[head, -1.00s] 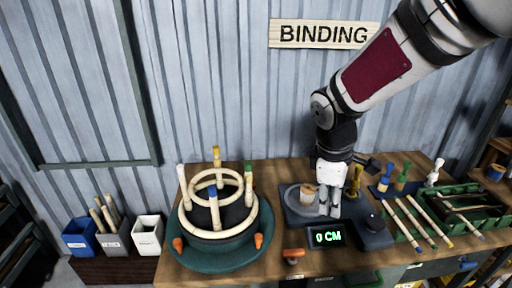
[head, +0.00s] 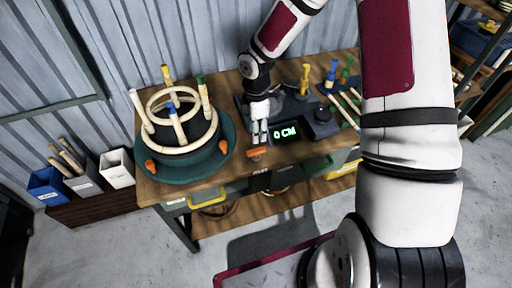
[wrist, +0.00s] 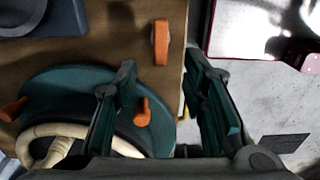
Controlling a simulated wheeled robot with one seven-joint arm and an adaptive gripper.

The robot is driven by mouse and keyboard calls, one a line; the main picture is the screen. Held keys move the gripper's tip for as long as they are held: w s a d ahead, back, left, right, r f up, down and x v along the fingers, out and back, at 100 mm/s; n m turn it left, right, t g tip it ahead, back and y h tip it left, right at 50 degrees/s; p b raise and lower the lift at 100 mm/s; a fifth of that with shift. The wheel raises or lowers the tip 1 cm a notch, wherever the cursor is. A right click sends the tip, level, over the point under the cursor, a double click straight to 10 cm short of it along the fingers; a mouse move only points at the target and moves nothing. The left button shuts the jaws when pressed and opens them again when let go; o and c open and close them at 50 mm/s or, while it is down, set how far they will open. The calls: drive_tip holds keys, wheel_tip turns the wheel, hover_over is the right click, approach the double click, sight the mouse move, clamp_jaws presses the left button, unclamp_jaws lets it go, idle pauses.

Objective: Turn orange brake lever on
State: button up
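An orange bar-shaped lever (head: 257,153) sits at the front edge of the wooden table; in the wrist view it shows (wrist: 161,42) ahead of the fingers. Two smaller orange pegs (head: 150,164) (head: 223,146) stand on the rim of the teal turntable (head: 180,172); the wrist view shows one peg (wrist: 142,112) between the fingers' lower parts and another at the left. I cannot tell by sight which orange piece is the brake lever. My gripper (head: 259,136) points down just behind the bar lever in the head view. Its fingers (wrist: 160,75) are apart, with nothing visibly held.
A rattan ring frame with upright pegs (head: 175,122) stands on the turntable. A display reading 0 CM (head: 286,132) is right of my gripper. A grey device (head: 321,121) stands farther right. Bins (head: 117,167) stand left of the table. Floor in front is open.

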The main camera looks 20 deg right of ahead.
sight(256, 150)
wheel_tip(256, 150, down, 9)
drive_tip(key=shift+f+p, duration=0.15)
drive_tip(key=shift+p, duration=0.3)
clamp_jaws()
